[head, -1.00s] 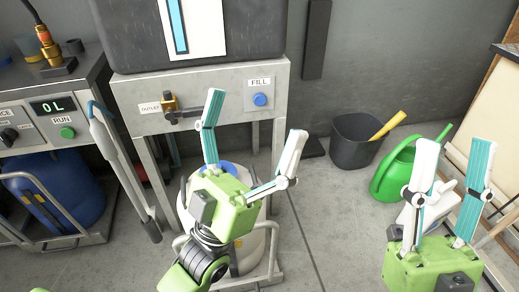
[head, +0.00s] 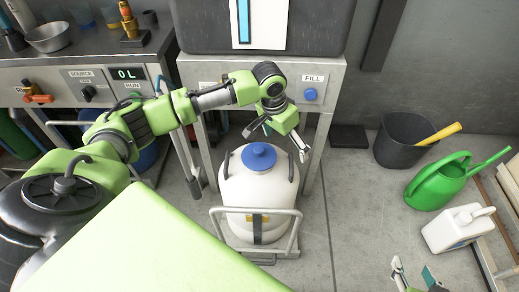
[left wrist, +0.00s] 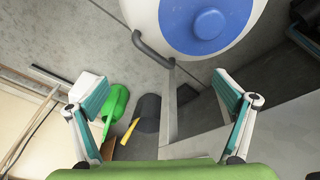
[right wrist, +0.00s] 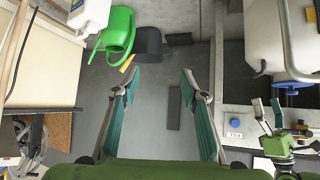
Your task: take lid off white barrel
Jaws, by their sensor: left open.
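The white barrel (head: 259,190) stands in a low metal cradle, with its blue lid (head: 259,156) seated on top. In the left wrist view the blue lid (left wrist: 207,24) with its raised knob shows at the top edge, beyond the fingers. My left gripper (head: 277,143) is open and empty, above and behind the barrel near the cabinet front, apart from the lid. My right gripper (head: 415,277) is at the bottom edge of the head view, mostly cut off; the right wrist view shows its fingers (right wrist: 160,78) spread with nothing between them.
A metal cabinet with a blue FILL button (head: 311,94) stands behind the barrel. A dark bucket (head: 402,142), a green watering can (head: 436,185) and a white jug (head: 457,228) stand at the right. The floor (head: 350,215) between barrel and watering can is clear.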

